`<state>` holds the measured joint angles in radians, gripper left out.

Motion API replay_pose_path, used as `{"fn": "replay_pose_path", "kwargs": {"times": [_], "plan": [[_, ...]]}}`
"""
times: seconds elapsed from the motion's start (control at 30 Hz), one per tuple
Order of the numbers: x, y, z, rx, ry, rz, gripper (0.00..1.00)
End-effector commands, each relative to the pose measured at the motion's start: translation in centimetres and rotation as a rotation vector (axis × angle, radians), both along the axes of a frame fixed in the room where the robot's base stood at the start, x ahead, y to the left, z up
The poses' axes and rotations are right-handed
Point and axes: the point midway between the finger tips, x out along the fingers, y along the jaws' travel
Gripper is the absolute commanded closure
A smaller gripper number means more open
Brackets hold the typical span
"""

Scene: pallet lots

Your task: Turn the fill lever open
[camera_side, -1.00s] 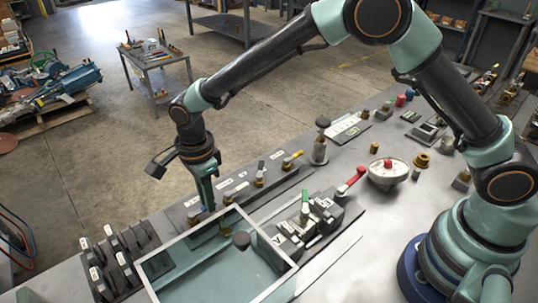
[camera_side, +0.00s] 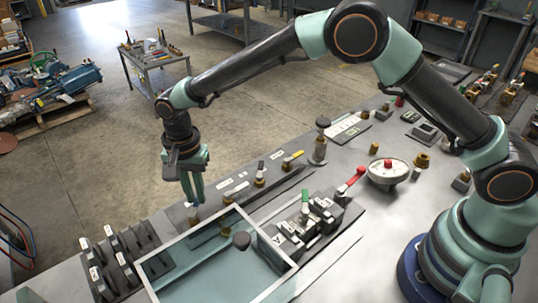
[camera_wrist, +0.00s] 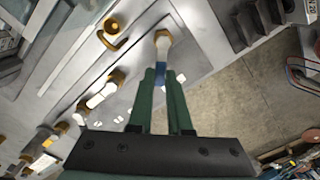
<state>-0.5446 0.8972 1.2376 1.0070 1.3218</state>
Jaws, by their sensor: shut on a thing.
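The fingers hide most of the handle.
Black blocks (camera_side: 127,250) stand at the left. A green lever (camera_side: 305,198) and red lever (camera_side: 352,180) lie nearer my base.

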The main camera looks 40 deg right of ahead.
Motion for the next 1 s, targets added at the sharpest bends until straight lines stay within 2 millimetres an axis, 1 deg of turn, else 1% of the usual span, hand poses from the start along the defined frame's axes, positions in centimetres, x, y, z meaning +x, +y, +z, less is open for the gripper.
{"fn": "replay_pose_path", "kwargs": {"times": [0.3, 0.6, 0.8, 1.0], "plan": [[0.7, 1.1, 0.2, 0.001, -0.001, 0.304, 1.0], [1.0, 2.1, 0.2, 0.0, -0.001, 0.561, 1.0], [1.1, 2.6, 0.3, 0.0, -0.001, 0.685, 1.0], [1.1, 2.9, 0.3, 0.0, -0.001, 0.76, 1.0]]}}
